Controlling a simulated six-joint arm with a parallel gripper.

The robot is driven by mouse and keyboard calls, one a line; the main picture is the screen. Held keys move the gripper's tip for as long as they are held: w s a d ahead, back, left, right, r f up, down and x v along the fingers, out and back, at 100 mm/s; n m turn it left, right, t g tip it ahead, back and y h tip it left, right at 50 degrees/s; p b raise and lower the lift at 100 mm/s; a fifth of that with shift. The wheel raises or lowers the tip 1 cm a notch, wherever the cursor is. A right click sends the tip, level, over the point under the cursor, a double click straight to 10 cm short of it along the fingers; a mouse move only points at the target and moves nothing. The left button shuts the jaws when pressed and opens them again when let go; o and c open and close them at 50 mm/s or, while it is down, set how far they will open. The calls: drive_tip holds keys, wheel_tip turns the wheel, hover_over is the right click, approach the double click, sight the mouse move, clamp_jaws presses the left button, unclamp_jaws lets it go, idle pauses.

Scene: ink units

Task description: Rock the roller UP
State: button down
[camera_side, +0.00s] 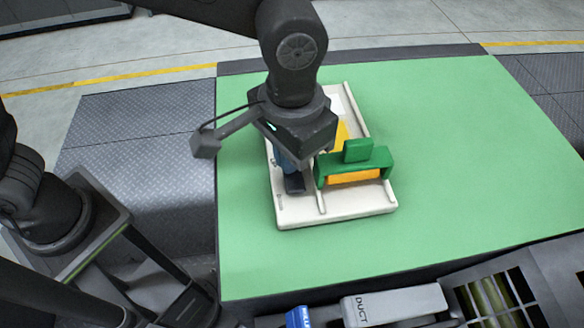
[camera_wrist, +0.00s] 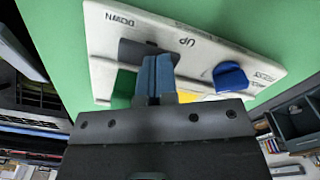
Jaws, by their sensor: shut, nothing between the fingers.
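A white panel (camera_side: 345,212) lies on the green table top. In the wrist view its face (camera_wrist: 255,62) carries the printed words DOWN and UP near the upper edge. A dark grey rocker-like piece (camera_wrist: 132,50) lies beside these words; its dark end also shows in the side view (camera_side: 294,185). A green bracket (camera_side: 368,158) stands over an orange-yellow roller (camera_side: 355,177) on the panel. My gripper (camera_wrist: 155,62) is shut and empty, its blue fingers over the dark piece and partly hiding it. Whether they touch it, I cannot tell. In the side view my wrist hides much of the panel's left half.
A blue knob (camera_wrist: 230,75) stands on the panel to the right of my fingers in the wrist view. The green table top (camera_side: 470,150) is clear right of the panel. A box marked DUCT (camera_side: 395,304) stands beyond the table's front edge.

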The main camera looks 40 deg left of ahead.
drive_tip(key=shift+r, duration=3.4)
drive_tip(key=shift+a+r, duration=0.1)
drive_tip(key=a+r+n+t+h, duration=0.1)
drive_tip(key=a+r+n+t, duration=0.15)
drive_tip(key=a, duration=1.35)
drive_tip(key=s+a+f+t+y, duration=0.1)
drive_tip(key=s+a+f+t, duration=0.2)
drive_tip(key=s+a, duration=0.3)
drive_tip(key=a, duration=0.4)
drive_tip(key=shift+s+a+f, duration=0.35)
